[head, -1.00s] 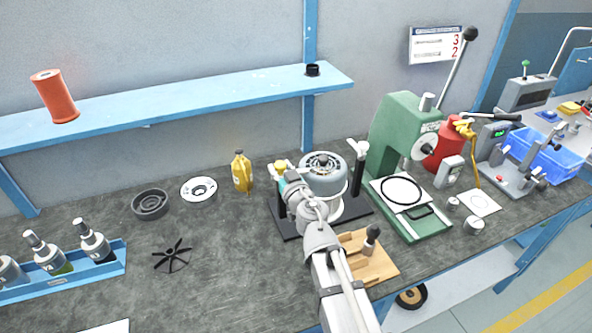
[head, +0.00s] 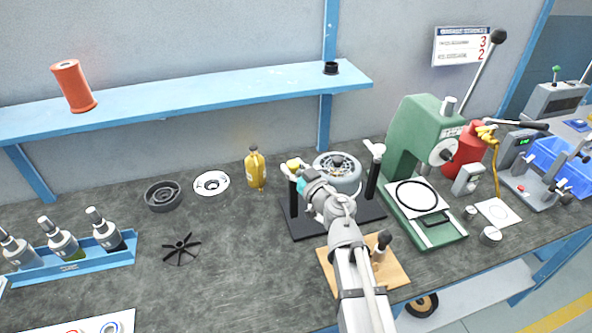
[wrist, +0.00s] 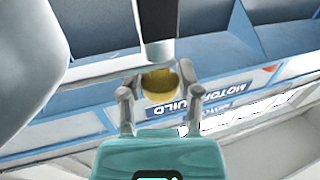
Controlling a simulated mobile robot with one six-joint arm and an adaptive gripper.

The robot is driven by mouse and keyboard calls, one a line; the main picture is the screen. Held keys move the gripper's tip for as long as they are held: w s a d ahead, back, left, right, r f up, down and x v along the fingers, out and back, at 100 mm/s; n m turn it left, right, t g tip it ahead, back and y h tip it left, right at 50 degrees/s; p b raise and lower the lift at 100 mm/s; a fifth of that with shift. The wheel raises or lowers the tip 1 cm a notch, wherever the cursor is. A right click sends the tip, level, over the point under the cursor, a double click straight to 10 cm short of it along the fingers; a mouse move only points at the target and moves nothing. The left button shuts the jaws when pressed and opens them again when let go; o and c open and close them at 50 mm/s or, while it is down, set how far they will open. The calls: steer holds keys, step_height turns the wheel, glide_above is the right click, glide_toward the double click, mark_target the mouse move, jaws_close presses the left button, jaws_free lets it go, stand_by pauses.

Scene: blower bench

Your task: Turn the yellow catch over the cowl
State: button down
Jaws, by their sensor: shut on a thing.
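The grey round cowl (head: 345,181) sits on a dark fixture base (head: 303,229) between two black posts, partly hidden by my arm. The yellow catch (head: 293,164) is at the top of the left post, at the cowl's left edge. My gripper (head: 297,170) is at this catch. In the wrist view the yellow catch (wrist: 159,84) shows between the two fingers of my gripper (wrist: 160,93), which are shut on it. A white-topped catch (head: 374,149) stands on the right post. How far the yellow catch lies over the cowl is hard to tell.
A wooden block with a dark-handled tool (head: 381,246) lies in front of the fixture. A green press (head: 420,135) stands close on the right. A yellow bottle (head: 255,171) stands to the left. The bench around the black fan wheel (head: 182,249) is largely clear.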

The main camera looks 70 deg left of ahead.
steer(key=shift+c, duration=1.4)
jaws_free()
steer(key=shift+d, duration=0.1)
steer(key=v, duration=1.1)
steer(key=shift+d, duration=0.4)
steer(key=shift+w, duration=0.1)
